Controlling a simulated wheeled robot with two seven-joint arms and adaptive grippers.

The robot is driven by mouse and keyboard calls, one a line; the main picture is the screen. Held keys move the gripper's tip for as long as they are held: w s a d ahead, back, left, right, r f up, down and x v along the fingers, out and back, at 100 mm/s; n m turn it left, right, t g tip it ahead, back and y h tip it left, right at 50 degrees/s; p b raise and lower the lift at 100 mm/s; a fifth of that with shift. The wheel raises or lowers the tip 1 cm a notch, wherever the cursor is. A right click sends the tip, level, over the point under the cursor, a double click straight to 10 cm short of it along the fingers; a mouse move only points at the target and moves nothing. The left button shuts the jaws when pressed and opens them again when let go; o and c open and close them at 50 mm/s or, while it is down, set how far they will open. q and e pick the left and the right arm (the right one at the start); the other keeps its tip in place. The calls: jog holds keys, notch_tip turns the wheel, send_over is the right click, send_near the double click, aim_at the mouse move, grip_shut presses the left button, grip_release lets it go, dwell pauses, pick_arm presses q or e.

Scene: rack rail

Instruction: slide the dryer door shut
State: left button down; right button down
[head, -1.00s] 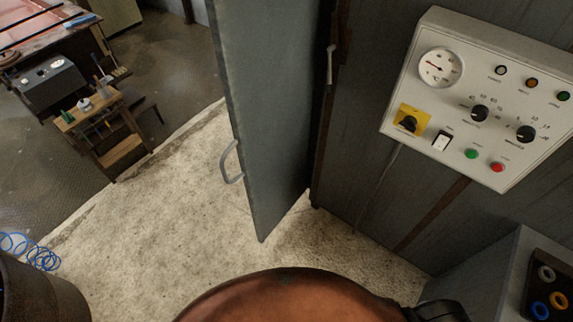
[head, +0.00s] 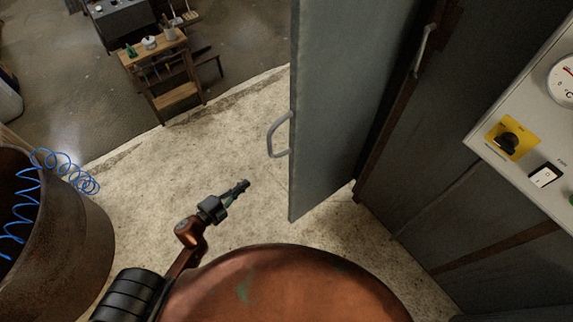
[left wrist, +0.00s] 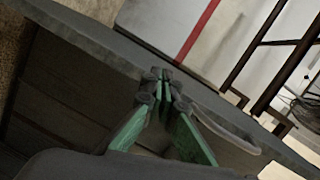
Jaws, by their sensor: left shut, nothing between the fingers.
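The dryer door (head: 335,110) is a tall grey panel that stands open, swung out from the dark dryer wall. Its grey loop handle (head: 276,136) is on the left edge of the panel. My left gripper (head: 243,185) is shut and empty, below and left of the handle in the head view, and looks apart from it. In the left wrist view the shut green fingers (left wrist: 163,76) are seen against the door (left wrist: 70,100), with the curved handle (left wrist: 228,128) to their right. My right gripper is not in view.
A rusty barrel (head: 70,235) with a blue coiled hose (head: 65,170) stands at the left. A small wooden stand (head: 172,75) is at the back. A control panel (head: 545,130) is on the wall at right. The pale floor (head: 210,140) left of the door is clear.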

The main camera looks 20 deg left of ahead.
pick_arm(q)
jog(key=s+d+r+m+h, duration=0.1)
jog(key=d+r+m+h, duration=0.4)
jog(key=r, duration=0.3)
jog(key=y, duration=0.1)
send_near(293, 158)
jog(key=shift+g, duration=0.4)
jog(key=x, duration=0.6)
jog(key=shift+w+d+r+b, duration=0.15)
jog(key=shift+w+b, duration=0.15)
jog(key=shift+w, duration=0.15)
jog(key=shift+w+d, duration=0.1)
